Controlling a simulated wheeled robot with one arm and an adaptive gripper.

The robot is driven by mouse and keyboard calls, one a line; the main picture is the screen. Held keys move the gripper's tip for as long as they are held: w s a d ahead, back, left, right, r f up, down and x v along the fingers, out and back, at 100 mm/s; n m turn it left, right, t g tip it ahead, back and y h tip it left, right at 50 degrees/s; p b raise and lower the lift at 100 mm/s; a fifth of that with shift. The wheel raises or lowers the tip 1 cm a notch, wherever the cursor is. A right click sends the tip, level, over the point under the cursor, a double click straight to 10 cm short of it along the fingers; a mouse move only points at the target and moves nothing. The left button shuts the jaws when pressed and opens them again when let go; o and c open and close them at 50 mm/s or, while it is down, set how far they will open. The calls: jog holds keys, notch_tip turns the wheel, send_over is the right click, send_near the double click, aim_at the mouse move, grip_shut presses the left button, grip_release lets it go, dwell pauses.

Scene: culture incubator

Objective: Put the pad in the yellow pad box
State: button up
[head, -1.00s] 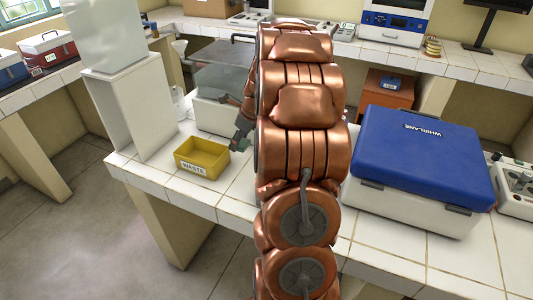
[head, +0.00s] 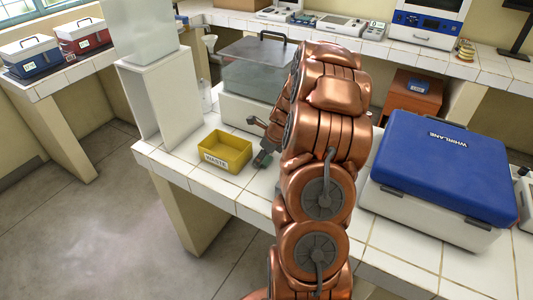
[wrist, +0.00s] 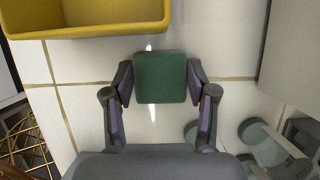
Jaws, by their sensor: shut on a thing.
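The pad is a dark green square block (wrist: 160,78). In the wrist view it sits between the two fingers of my gripper (wrist: 160,80), which are shut on its left and right sides. In the head view the pad (head: 262,159) shows small beside the gripper, most of which is hidden by my copper arm. The yellow pad box (head: 224,152) stands open on the white tiled bench, with a "WASTE" label on its front. It is just left of the pad, apart from it. In the wrist view the yellow box (wrist: 90,28) is ahead and to the left.
A white open stand (head: 165,105) is behind the box on the left. A tank with a clear lid (head: 255,75) is behind the gripper. A blue-lidded white case (head: 445,165) stands on the right. Bare tiles (head: 205,185) lie before the box.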

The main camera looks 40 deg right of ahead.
jog(key=shift+f, duration=0.1)
jog(key=o, duration=1.1)
